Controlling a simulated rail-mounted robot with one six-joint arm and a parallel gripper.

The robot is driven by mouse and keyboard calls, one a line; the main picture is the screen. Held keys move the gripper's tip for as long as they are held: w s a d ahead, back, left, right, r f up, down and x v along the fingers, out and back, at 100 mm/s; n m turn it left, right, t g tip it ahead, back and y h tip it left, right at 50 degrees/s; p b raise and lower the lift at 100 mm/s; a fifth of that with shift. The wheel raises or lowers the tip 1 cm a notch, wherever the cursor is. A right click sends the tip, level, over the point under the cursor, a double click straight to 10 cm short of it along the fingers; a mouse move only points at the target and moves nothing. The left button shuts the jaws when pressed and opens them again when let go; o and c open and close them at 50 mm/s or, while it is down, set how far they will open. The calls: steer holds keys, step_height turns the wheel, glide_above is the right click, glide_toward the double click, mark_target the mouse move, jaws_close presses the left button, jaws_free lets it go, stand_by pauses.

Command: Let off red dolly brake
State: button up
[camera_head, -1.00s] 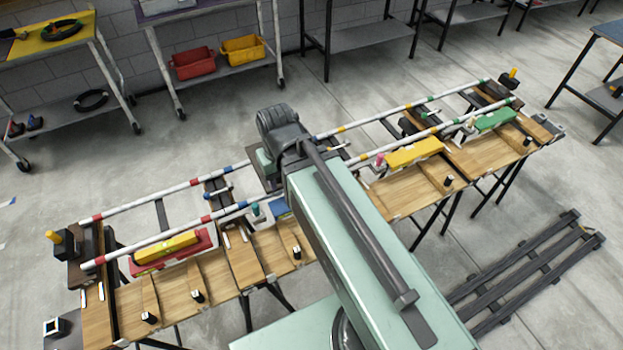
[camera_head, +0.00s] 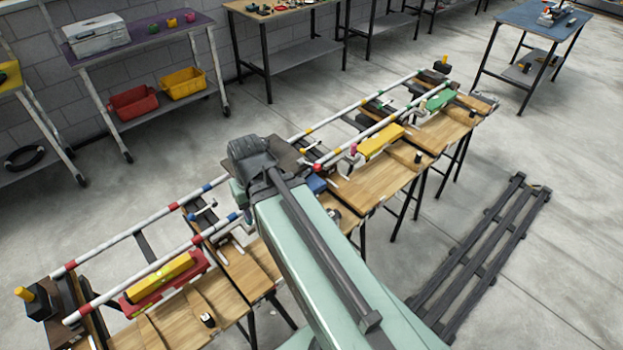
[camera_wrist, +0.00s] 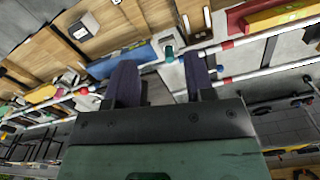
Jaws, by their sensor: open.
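The red dolly (camera_head: 140,300) sits on the left part of the track, with a yellow block (camera_head: 168,278) on top. In the wrist view, the red dolly (camera_wrist: 238,18) is at the upper right, beyond my right finger. I cannot make out its brake clearly. My gripper (camera_wrist: 161,75) is open and empty, with its two dark fingers pointing toward the track. In the head view my arm hides the gripper. A teal knob (camera_wrist: 168,52) shows between the fingers in the wrist view, close to the striped rail; I cannot tell which dolly it belongs to.
Yellow (camera_head: 380,142) and green (camera_head: 440,100) dollies stand farther right along the track. A blue dolly (camera_head: 316,184) is partly hidden by my arm. White rails with coloured bands run along the wooden benches. A dark pallet-like frame (camera_head: 480,255) lies on the floor at right.

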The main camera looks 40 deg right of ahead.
mark_target(313, 166)
steer(key=w+d+f+m+t+y+b, duration=0.1)
steer(key=d+f+m+t+y+b, duration=0.15)
steer(key=d+f+b, duration=0.8)
steer(key=w+d+f+m+t+y+b, duration=0.1)
steer(key=d+f+t+b, duration=0.4)
steer(key=f+b, duration=0.9)
steer(key=d+t+b, duration=0.1)
steer(key=d+b, duration=0.2)
steer(key=d+t+b, duration=0.2)
steer(key=d, duration=0.1)
steer(key=w+d+t+b, duration=0.1)
steer(key=d+t+b, duration=0.1)
steer(key=d+b, duration=0.1)
steer(key=shift+d+f+n+t+h+b, duration=0.15)
steer(key=shift+f+n+t+h+b, duration=0.1)
steer(key=shift+f+n+h+b, duration=0.1)
steer(key=w+d+r+n+t+h+p, duration=0.1)
steer(key=d+r+n+t+h+p, duration=0.15)
steer(key=d+r+t, duration=0.45)
steer(key=w, duration=0.3)
steer(key=w+a+r+g, duration=0.1)
steer(key=w, duration=0.3)
steer(key=w+g+b, duration=0.1)
steer(key=w, duration=0.3)
steer(key=shift+a+r+h, duration=0.35)
steer(key=shift+a+r, duration=0.05)
jaws_close()
